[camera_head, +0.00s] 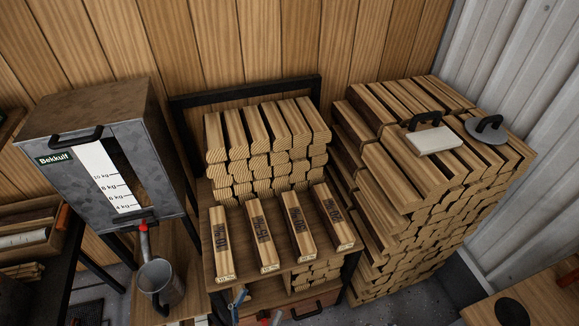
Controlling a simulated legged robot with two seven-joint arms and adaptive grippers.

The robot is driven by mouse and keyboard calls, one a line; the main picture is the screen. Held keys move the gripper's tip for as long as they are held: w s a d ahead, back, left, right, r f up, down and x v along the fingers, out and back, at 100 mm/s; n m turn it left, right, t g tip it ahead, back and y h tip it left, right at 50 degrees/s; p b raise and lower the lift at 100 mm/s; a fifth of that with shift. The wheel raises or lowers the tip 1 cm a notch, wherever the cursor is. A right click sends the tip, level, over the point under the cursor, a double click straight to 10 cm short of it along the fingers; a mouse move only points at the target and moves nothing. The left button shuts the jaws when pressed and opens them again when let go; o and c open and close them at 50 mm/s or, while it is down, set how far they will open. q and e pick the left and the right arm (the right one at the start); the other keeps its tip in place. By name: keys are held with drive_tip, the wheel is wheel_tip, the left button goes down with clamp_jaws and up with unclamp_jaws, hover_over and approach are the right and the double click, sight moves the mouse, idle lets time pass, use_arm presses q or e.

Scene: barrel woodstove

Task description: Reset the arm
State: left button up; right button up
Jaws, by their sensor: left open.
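My right gripper is not in view.
A grey metal box marked Bekkulf (93,120) stands at the left, with a metal mug (160,282) below its red spout. Labelled logs (257,235) lie on a wooden shelf before stacked wood. A larger woodpile (400,180) at the right bears two handled tools (434,140) (487,133).

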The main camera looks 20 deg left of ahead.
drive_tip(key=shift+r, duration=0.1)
